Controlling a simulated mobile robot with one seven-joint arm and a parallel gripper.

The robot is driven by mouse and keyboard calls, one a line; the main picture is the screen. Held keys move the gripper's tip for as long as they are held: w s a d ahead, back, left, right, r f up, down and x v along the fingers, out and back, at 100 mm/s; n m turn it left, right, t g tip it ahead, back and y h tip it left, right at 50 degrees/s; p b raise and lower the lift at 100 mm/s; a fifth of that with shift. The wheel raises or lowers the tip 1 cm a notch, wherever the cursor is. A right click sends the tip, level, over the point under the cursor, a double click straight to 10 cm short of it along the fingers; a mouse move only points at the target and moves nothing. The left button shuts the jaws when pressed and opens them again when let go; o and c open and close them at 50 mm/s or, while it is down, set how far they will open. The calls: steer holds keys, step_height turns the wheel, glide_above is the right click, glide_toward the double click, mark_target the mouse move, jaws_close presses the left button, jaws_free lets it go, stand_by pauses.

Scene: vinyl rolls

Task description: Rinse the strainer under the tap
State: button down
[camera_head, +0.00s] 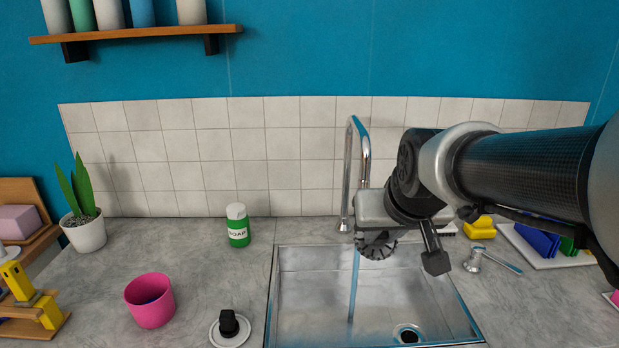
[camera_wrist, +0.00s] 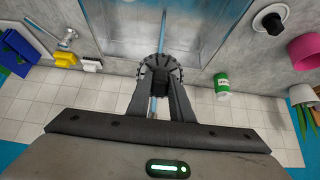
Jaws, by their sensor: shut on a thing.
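My gripper (camera_head: 377,232) is shut on the strainer (camera_head: 374,246), a small dark round piece with a notched rim, held above the sink's back part. In the wrist view the strainer (camera_wrist: 161,68) sits between the fingertips of my gripper (camera_wrist: 160,82). The chrome tap (camera_head: 350,170) stands behind the sink; my gripper partly hides its spout. A thin blue water stream (camera_head: 353,292) runs down into the steel sink (camera_head: 310,290), close by the strainer's left side. I cannot tell whether water touches it. The drain hole (camera_head: 407,334) is open at the sink's front.
A green soap bottle (camera_head: 238,226), a pink cup (camera_head: 150,300) and a black knob on a white dish (camera_head: 229,328) stand left of the sink. A chrome lever (camera_head: 490,261), a yellow sponge (camera_head: 480,228) and a rack with blue and green pieces (camera_head: 545,240) are right.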

steer(key=shift+s+r, duration=0.15)
steer(key=shift+r+g+p, duration=0.3)
steer(key=shift+r+p, duration=0.1)
steer(key=shift+p, duration=0.4)
steer(key=w+r+g+p, duration=0.1)
steer(key=g+p, duration=0.1)
steer(key=p, duration=0.2)
steer(key=shift+w+r, duration=0.1)
steer(key=shift+r, duration=0.25)
steer(key=g+p, duration=0.1)
steer(key=p, duration=0.2)
steer(key=r+g+p, duration=0.1)
steer(key=g+p, duration=0.1)
steer(key=p, duration=0.1)
steer(key=shift+w+r, duration=0.2)
steer(key=shift+w, duration=0.2)
steer(key=shift+g+p, duration=0.9)
steer(key=shift+g, duration=0.1)
steer(key=shift+f, duration=0.1)
